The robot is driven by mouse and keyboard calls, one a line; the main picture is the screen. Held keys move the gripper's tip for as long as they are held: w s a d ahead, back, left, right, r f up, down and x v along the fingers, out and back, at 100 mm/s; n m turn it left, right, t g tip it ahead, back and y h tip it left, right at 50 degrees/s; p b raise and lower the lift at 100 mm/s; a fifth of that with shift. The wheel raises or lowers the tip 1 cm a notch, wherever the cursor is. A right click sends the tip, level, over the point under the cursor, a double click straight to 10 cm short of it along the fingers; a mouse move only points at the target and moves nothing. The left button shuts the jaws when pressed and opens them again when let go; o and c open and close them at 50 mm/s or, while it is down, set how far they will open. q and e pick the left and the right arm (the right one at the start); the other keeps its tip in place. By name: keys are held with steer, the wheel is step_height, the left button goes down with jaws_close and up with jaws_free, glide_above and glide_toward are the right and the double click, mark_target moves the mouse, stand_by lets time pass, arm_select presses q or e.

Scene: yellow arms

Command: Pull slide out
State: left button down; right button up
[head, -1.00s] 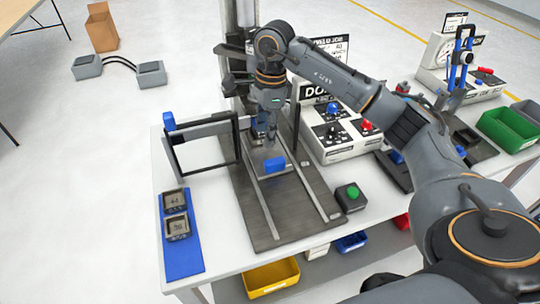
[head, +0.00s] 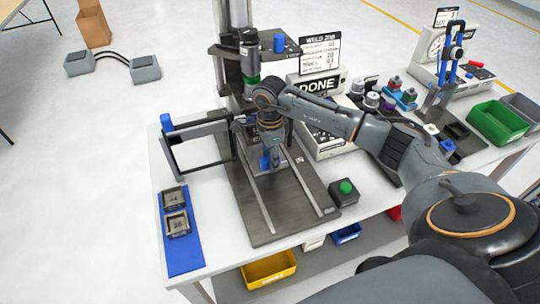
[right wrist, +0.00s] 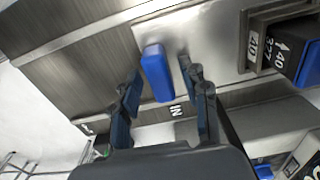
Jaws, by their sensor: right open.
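The slide is a light metal plate (right wrist: 205,38) with an upright blue handle (right wrist: 158,72), set on a dark base with two rails (head: 277,215). My right gripper (right wrist: 160,68) is open, with a finger on either side of the blue handle and gaps showing. In the head view the right gripper (head: 270,150) is low over the slide and its arm hides much of the plate. A dark fixture (right wrist: 251,42) on the plate holds a labelled part beside a blue block (right wrist: 308,62). My left gripper is not in view.
A framed clear panel (head: 200,155) stands left of the slide. A green button box (head: 344,192) is right of the rails. A blue mat (head: 182,258) with two square parts lies at front left. The rails' front stretch is clear. A DONE sign stands behind.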

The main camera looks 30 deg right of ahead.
steer(key=shift+f, duration=0.3)
jaws_close()
steer(key=shift+s, duration=0.1)
